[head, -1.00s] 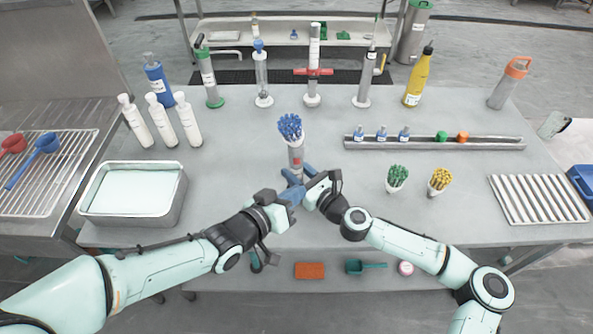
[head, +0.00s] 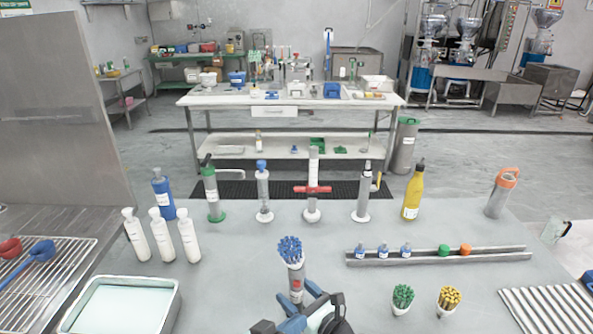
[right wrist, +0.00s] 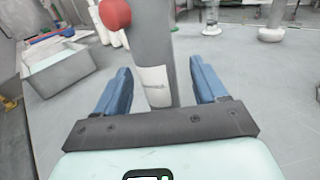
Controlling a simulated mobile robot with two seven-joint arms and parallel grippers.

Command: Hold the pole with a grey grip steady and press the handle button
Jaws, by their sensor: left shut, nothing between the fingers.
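The grey pole (head: 297,292) stands near the front of the table, with a red round button near it in the head view. In the right wrist view the grey pole (right wrist: 154,50) rises between my right fingers, with a white label and the red button (right wrist: 115,14) on its upper left side. My right gripper (right wrist: 160,67) is open around the pole, with gaps visible on both sides. Contact between left gripper and pole cannot be told.
Blue sticks (head: 290,250) show above the pole. Green sticks (head: 402,296) and yellow sticks (head: 449,298) stand in cups to the right. A long rail (head: 440,255) holds small items. White bottles (head: 187,235) stand left, above a tray (head: 165,310). Open tabletop lies between.

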